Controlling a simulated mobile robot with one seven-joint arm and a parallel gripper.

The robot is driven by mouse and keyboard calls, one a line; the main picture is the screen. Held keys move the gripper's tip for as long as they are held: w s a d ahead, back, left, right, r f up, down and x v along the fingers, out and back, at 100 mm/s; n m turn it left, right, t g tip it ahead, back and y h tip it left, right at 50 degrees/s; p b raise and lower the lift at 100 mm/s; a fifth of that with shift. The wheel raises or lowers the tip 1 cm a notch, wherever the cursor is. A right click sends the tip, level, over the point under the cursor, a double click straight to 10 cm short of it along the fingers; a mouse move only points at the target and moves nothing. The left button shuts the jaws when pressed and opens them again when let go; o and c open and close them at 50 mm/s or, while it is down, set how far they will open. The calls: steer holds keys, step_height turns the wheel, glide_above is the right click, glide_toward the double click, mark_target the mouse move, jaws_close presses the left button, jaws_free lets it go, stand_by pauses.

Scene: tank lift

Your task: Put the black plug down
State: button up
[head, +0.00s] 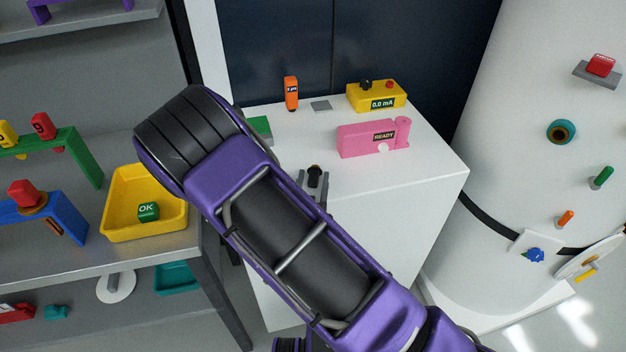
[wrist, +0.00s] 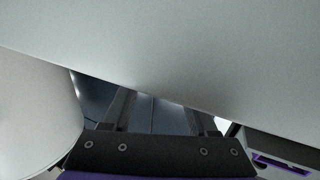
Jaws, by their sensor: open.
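The black plug (head: 314,173) is at the front left part of the white cabinet top (head: 425,172), with a small tan tip at its upper end. My gripper (head: 314,182) is open, one grey finger on each side of the plug. I cannot tell whether the plug rests on the cabinet top. In the wrist view my gripper (wrist: 152,115) shows dark fingers apart below a pale surface, and no plug can be made out there. My purple arm hides the cabinet's near left part.
On the cabinet top are a yellow meter (head: 376,97) reading 0.0 mA with a black and a red piece on top, a pink READY box (head: 368,138), an orange tester (head: 291,93) and a grey plate (head: 321,105). A yellow tray (head: 118,220) lies left. The cabinet's right front is clear.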

steer(key=shift+r+p, duration=0.4)
steer(key=shift+r, duration=0.15)
steer(key=shift+s, duration=0.25)
steer(key=s+a, duration=0.1)
steer(key=s, duration=1)
steer(key=shift+s+a+b, duration=0.15)
steer(key=shift+s+b, duration=0.05)
steer(key=shift+b, duration=0.25)
